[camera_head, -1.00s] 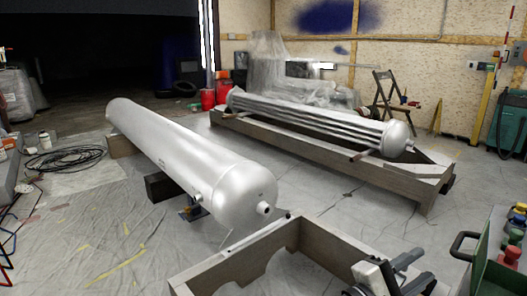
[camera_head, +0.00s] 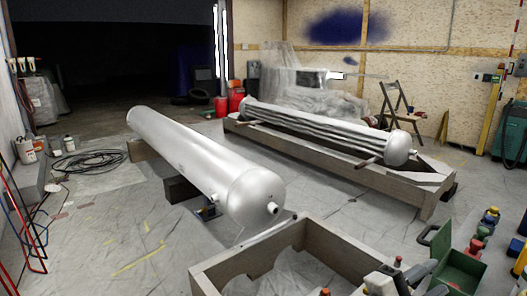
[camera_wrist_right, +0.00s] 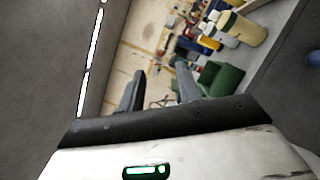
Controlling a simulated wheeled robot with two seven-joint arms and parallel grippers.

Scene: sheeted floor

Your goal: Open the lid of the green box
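The green box (camera_head: 462,271) is at the lower right of the head view, with a dark loop handle (camera_head: 425,235) at its left side. A green shape that looks like the box also shows in the right wrist view (camera_wrist_right: 222,78), tilted and beyond the fingers. My left gripper is not in view.
Several colored bottles (camera_head: 482,232) stand beside and behind the box. A wooden crate frame (camera_head: 235,268) lies left of my right gripper. A large silver tank (camera_head: 195,165) and a second tank on a wooden cradle (camera_head: 325,160) lie beyond. The sheeted floor between them is mostly clear.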

